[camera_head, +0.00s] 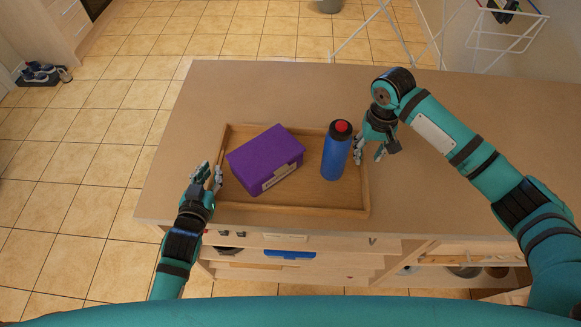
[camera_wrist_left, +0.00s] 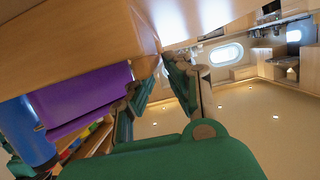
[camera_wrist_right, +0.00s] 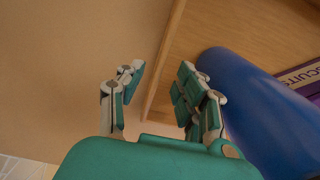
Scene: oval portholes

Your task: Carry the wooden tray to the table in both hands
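The wooden tray (camera_head: 290,204) lies flat on a brown counter. A purple box (camera_head: 265,160) and an upright blue bottle with a red cap (camera_head: 337,152) stand in it. My left gripper (camera_head: 209,176) is open at the tray's left wall; its fingers show apart in the left wrist view (camera_wrist_left: 160,85), close to a wooden edge. Whether they touch it, I cannot tell. My right gripper (camera_head: 368,151) is open at the tray's right wall, beside the bottle. In the right wrist view the tray wall (camera_wrist_right: 162,75) runs between its parted fingers. No separate table is identifiable.
The counter top (camera_head: 450,90) is clear behind and right of the tray. Drawers and shelves (camera_head: 290,255) lie below its near edge. Tiled floor (camera_head: 90,200) is open at left. A white drying rack (camera_head: 400,35) stands behind; shoes (camera_head: 40,73) lie far left.

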